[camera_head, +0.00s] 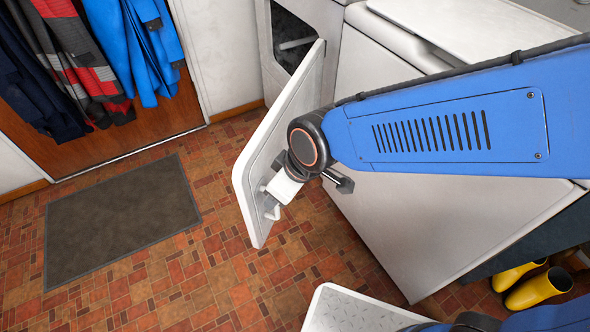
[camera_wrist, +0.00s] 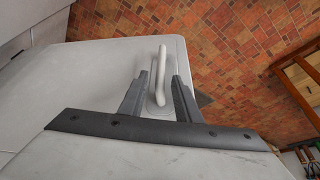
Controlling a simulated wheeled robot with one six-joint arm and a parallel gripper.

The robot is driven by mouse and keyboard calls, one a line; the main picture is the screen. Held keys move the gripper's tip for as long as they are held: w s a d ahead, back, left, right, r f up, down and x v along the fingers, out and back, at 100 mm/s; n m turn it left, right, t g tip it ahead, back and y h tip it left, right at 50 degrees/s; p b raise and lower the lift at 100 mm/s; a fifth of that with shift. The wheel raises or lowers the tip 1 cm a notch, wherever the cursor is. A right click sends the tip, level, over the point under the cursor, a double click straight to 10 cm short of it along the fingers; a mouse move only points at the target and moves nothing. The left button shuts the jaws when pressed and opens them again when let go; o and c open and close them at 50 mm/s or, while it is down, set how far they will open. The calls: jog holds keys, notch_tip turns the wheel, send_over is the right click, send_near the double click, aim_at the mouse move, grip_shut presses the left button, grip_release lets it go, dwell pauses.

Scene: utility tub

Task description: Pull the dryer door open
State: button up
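The dryer (camera_head: 335,16) stands at the top of the head view. Its white door (camera_head: 308,88) is swung well out from the dark opening (camera_head: 294,42). In the wrist view the door panel (camera_wrist: 95,75) lies ahead of my gripper, with a pale bar handle (camera_wrist: 161,72) on it. My gripper (camera_wrist: 160,80) is at the handle, one dark finger on each side. Gaps show between the fingers and the handle, so the fingers are open and not closed on it. In the head view the gripper is small and partly hidden by my arm.
A grey mat (camera_head: 120,222) lies on the tiled floor at left. Jackets (camera_head: 140,45) hang on a brown door. Yellow boots (camera_head: 538,288) stand at lower right. Floor between mat and door is clear.

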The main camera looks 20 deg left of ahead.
jog(key=w+v, duration=0.1)
jog(key=v, duration=1.3)
jog(key=shift+s+r, duration=0.2)
jog(key=shift+s, duration=0.25)
